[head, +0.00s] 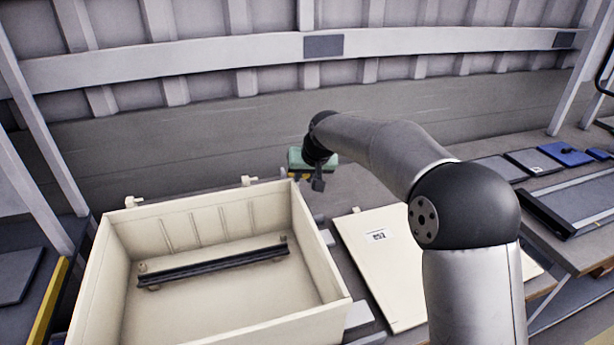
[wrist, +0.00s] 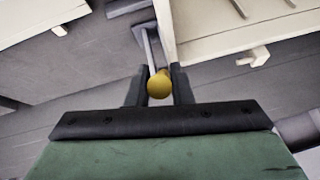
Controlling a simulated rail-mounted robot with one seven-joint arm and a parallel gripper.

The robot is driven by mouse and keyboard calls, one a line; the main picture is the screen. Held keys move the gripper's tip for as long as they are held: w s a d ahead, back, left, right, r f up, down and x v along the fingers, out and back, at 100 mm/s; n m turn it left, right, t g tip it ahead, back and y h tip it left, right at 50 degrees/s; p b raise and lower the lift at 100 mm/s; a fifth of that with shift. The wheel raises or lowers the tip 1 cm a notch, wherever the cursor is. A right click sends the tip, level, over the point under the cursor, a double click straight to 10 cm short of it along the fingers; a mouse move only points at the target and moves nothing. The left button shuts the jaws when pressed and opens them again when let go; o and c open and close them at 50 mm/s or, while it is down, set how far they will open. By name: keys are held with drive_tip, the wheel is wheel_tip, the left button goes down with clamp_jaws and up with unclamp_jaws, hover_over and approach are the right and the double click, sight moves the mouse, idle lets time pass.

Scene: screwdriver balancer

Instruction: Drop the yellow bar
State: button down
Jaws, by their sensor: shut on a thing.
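The yellow bar (wrist: 159,86) shows in the wrist view as a round yellow end between the two dark fingers of my gripper (wrist: 158,78). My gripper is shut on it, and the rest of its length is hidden. In the head view my gripper (head: 318,184) hangs just beyond the right back corner of a cream crate, outside it. A small yellow patch shows beside the gripper there, but I cannot tell whether it is the bar.
The open cream crate (head: 318,262) holds a dark rail (head: 215,264) lying across its floor. A cream lid or panel (head: 378,265) lies right of the crate. Blue and grey trays (head: 565,153) sit at the far right. A beamed wall stands behind.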

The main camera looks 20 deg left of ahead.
drive_tip(key=c, duration=1.3)
unclamp_jaws()
drive_tip(key=shift+r, duration=0.1)
drive_tip(key=b+v, duration=0.2)
drive_tip(key=v, duration=1.5)
drive_tip(key=shift+r, duration=0.15)
